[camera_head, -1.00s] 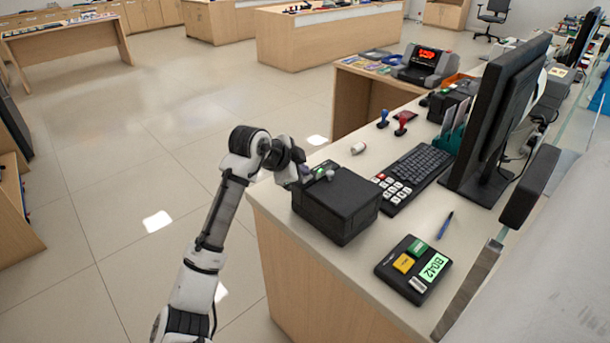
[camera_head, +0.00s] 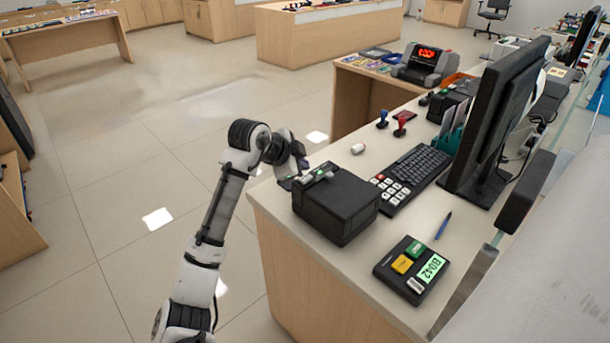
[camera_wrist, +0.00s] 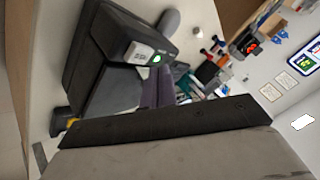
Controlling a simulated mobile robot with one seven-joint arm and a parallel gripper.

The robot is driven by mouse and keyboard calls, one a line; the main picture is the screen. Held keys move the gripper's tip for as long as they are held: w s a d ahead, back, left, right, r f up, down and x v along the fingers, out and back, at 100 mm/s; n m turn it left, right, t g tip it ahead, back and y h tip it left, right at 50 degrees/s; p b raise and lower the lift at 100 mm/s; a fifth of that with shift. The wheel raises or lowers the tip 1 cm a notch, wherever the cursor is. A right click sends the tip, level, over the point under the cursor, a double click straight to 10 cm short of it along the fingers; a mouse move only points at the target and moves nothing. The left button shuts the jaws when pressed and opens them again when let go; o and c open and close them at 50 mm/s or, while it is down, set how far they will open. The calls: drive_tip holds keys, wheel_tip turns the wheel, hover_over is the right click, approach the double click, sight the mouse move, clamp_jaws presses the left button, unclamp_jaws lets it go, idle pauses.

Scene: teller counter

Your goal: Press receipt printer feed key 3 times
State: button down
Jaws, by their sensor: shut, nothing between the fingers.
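The receipt printer (camera_head: 338,208) is a black box on the near left corner of the counter. In the wrist view the printer (camera_wrist: 92,50) fills the upper left, with a white label and a small round green-lit spot (camera_wrist: 157,58) on its dark panel. I cannot tell whether that spot is the feed key or a lamp. My gripper (camera_head: 292,178) is at the printer's left edge, beside its top panel; its narrow fingers (camera_wrist: 157,88) are shut and empty, pointing toward the panel. The head view does not settle whether they touch it.
A keyboard with a keypad (camera_head: 413,170) and a monitor (camera_head: 497,120) stand right of the printer. A ticket display (camera_head: 412,270) and a pen (camera_head: 443,226) lie nearer. A small white roll (camera_head: 358,149) and two stamps stand behind. Open floor lies left of the counter.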

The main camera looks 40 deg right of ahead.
sight(301, 179)
drive_tip(key=shift+r+p, duration=1.45)
drive_tip(key=shift+r, duration=0.8)
idle(0.8)
